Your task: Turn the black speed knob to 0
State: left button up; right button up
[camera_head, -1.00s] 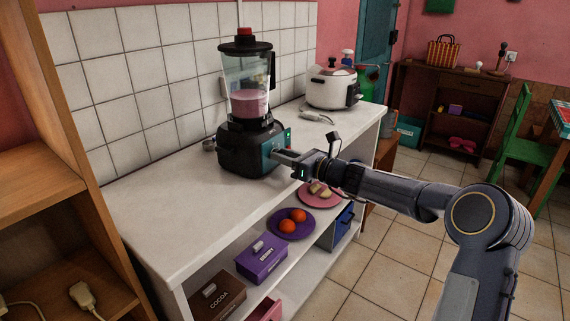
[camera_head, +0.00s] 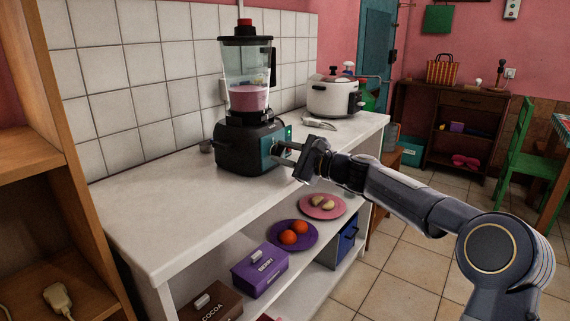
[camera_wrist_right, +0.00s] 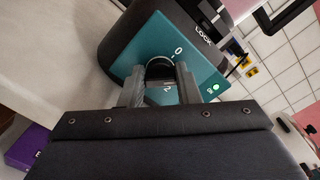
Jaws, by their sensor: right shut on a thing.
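The blender (camera_head: 247,145) stands on the white counter, with a black base, a teal front panel and a clear jug of pink liquid. In the right wrist view, the black speed knob (camera_wrist_right: 159,69) sits on the teal panel (camera_wrist_right: 139,43) between the two fingers of my right gripper (camera_wrist_right: 161,75). The fingers are shut on the knob. A "0" and a "2" are printed beside it; the knob's pointer is not clear. In the head view my right gripper (camera_head: 276,149) reaches the panel from the right and covers the knob. My left gripper is out of view.
A green light (camera_wrist_right: 216,87) glows on the panel. A white cooker (camera_head: 332,98) stands farther back on the counter (camera_head: 150,215). The shelf below holds a purple plate (camera_head: 273,235) with oranges, a pink plate (camera_head: 311,212) and a purple box (camera_head: 262,268). Tiles back the counter.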

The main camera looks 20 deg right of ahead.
jog(key=n+b, duration=0.2)
jog(key=n, duration=0.1)
jog(key=n+b, duration=0.1)
jog(key=shift+f+n+b, duration=0.3)
jog(key=shift+b, duration=0.05)
jog(key=shift+n+b, duration=1.35)
jog(key=shift+n, duration=0.55)
jog(key=o, duration=1)
jog(key=shift+r, duration=0.1)
jog(key=shift+c, duration=0.2)
